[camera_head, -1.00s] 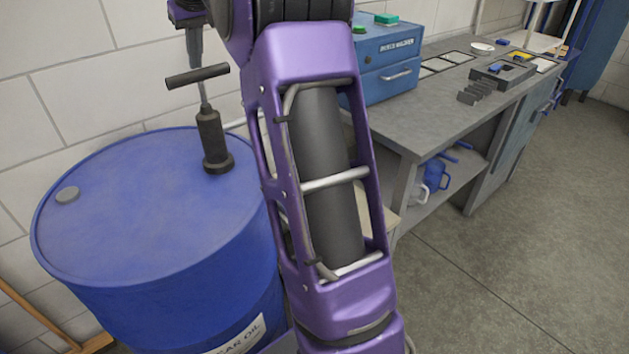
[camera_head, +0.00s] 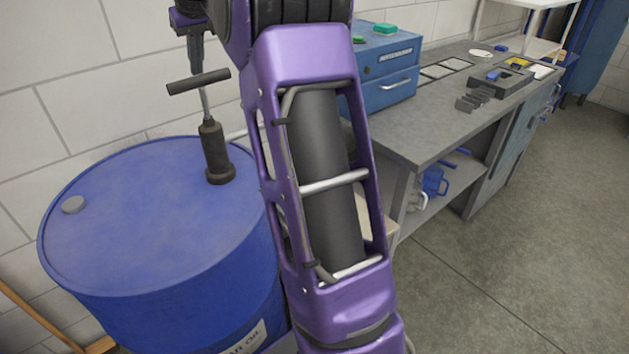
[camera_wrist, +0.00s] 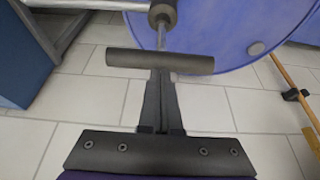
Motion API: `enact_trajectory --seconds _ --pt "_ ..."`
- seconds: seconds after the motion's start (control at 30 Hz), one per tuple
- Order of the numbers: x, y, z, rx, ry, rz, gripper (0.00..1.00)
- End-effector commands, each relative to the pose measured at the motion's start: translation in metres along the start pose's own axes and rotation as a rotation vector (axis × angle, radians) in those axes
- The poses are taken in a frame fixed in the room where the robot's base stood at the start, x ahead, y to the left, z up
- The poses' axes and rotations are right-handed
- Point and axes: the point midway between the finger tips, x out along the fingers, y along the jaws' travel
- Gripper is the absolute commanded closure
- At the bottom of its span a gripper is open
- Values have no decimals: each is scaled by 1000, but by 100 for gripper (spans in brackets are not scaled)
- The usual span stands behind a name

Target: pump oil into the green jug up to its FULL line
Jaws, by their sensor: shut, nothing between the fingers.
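A dark pump (camera_head: 215,152) stands upright on the blue oil drum (camera_head: 120,215). Its T-handle (camera_head: 182,84) sits above it on a thin bare rod. My gripper (camera_head: 196,68) is shut and empty, pointing down just above the handle. In the wrist view my fingertips (camera_wrist: 161,75) meet the middle of the handle (camera_wrist: 120,59); I cannot tell if they touch it. The drum also shows in the wrist view (camera_wrist: 230,30). The green jug does not show in either view; my arm hides the area right of the pump.
A grey workbench (camera_head: 400,130) with a blue drawer cabinet (camera_head: 385,85) stands to the right. A blue jug (camera_head: 434,183) and a pale jug are on its lower shelf. A wooden pole (camera_wrist: 290,85) lies by the drum. Floor at right is clear (camera_head: 520,250).

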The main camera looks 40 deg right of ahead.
Motion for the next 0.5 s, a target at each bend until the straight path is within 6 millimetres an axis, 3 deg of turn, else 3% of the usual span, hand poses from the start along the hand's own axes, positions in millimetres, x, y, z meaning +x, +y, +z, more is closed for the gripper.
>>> enact_trajectory --seconds 0.5 --pt "-51 0 -22 0 1 1 100"
